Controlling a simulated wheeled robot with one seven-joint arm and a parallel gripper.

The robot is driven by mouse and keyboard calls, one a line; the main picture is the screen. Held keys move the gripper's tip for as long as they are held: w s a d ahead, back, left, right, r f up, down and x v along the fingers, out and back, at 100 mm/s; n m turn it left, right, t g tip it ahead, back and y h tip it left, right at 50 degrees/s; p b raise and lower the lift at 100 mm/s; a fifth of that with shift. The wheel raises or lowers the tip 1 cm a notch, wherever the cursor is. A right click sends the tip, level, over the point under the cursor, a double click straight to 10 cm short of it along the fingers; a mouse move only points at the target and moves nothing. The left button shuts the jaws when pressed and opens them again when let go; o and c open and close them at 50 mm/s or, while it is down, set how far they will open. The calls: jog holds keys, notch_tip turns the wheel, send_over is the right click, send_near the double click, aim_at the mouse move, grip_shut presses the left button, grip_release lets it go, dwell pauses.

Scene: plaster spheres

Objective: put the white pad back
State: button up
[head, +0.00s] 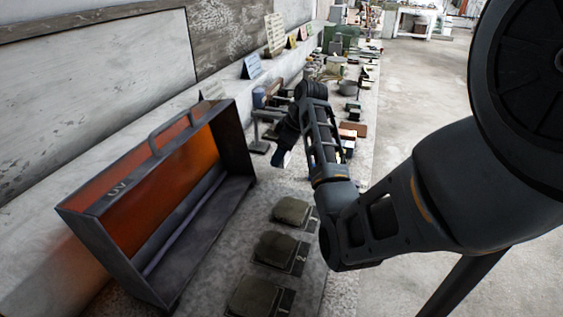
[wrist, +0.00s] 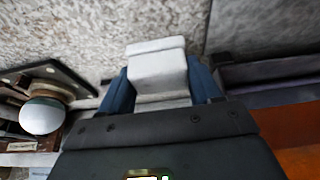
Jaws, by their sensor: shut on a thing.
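The white pad (wrist: 158,68) shows in the wrist view as a pale block between two blue fingers. My gripper (wrist: 160,84) is shut on it. In the head view my gripper (head: 280,158) hangs above the bench, just right of the far end of the UV box. The pad cannot be made out clearly in the head view. The pad's place is not clearly identifiable in these frames.
The UV box (head: 118,188), with an orange panel and a handle, stands on the left. Several grey-green blocks (head: 276,249) sit on dark numbered plates in front of it. A white sphere (wrist: 42,115) is left in the wrist view. Clutter (head: 348,88) fills the far bench.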

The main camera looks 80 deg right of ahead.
jog(key=shift+f, duration=1.8)
jog(key=shift+f, duration=0.2)
jog(key=o, duration=1.1)
jog(key=shift+o, duration=0.2)
jog(key=shift+r, duration=0.1)
jog(key=p+v, duration=0.2)
jog(key=v, duration=1)
jog(key=shift+r, duration=0.2)
jog(key=shift+a+f, duration=0.1)
